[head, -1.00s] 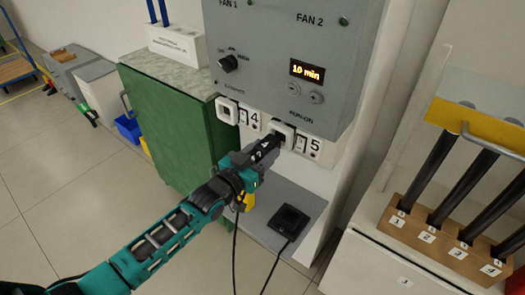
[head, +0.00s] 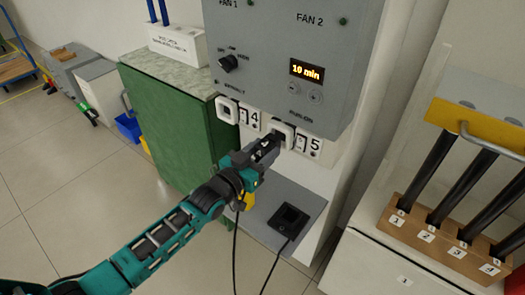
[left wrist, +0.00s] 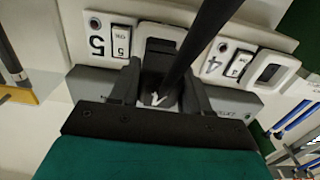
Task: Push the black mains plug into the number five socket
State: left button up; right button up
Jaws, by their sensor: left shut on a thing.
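The number five socket (head: 284,129) is a white-framed socket with a dark recess, on the wall panel below the grey control box, left of its "5" label (head: 315,146). My left gripper (head: 267,148) is just in front of and below it in the head view. It is shut on the black mains plug (left wrist: 158,92), which shows between the fingers in the left wrist view, with its dark cable (left wrist: 207,35) crossing the picture. The socket also shows beyond the plug (left wrist: 161,31). The plug's pins are hidden; it appears slightly apart from the socket. My right gripper is not in view.
The number four socket (head: 227,110) is to the left. The grey control box (head: 290,50) overhangs both sockets. A black square device (head: 289,219) with a cable lies on the grey shelf below. A wooden rack (head: 440,238) with black rods stands at right, a green cabinet (head: 170,130) at left.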

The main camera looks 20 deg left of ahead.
aim_at(270, 145)
pick_arm(q)
jog(key=shift+b+x, duration=0.6)
jog(key=shift+x, duration=1)
dwell(0.3)
jog(key=o, duration=1.2)
jog(key=shift+o, duration=0.2)
jog(key=p+v, duration=0.1)
jog(key=v, duration=1.2)
jog(key=shift+w, duration=0.1)
